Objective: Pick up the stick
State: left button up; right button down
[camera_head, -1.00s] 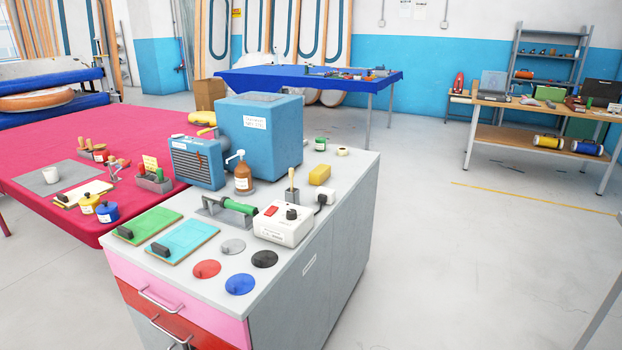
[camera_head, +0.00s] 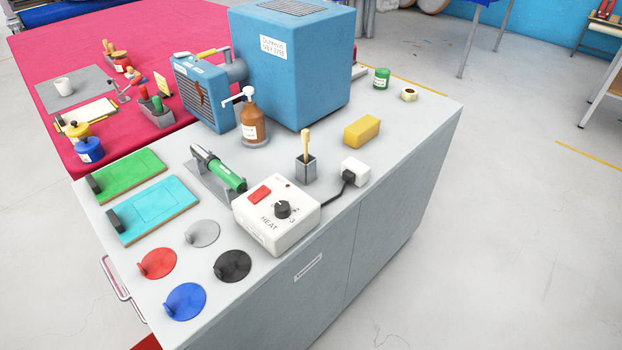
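A light wooden stick (camera_head: 305,142) stands upright in a small grey square holder (camera_head: 306,168) on the grey cabinet top. Its lower end is hidden inside the holder. The holder stands behind the white heat control box (camera_head: 276,216) and to the left of a white plug block (camera_head: 355,171). Neither of my grippers shows in the head view.
A green-handled tool (camera_head: 220,170) lies left of the holder. A brown pump bottle (camera_head: 252,122) and a large blue box (camera_head: 293,65) stand behind. A yellow block (camera_head: 362,130) lies to the right. Coloured discs and boards cover the front left of the cabinet top (camera_head: 425,108).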

aim_at(305, 133)
jog(key=i+u, duration=0.3)
jog(key=i+l+u, duration=0.1)
jog(key=l+u, duration=0.85)
jog(key=l, duration=0.1)
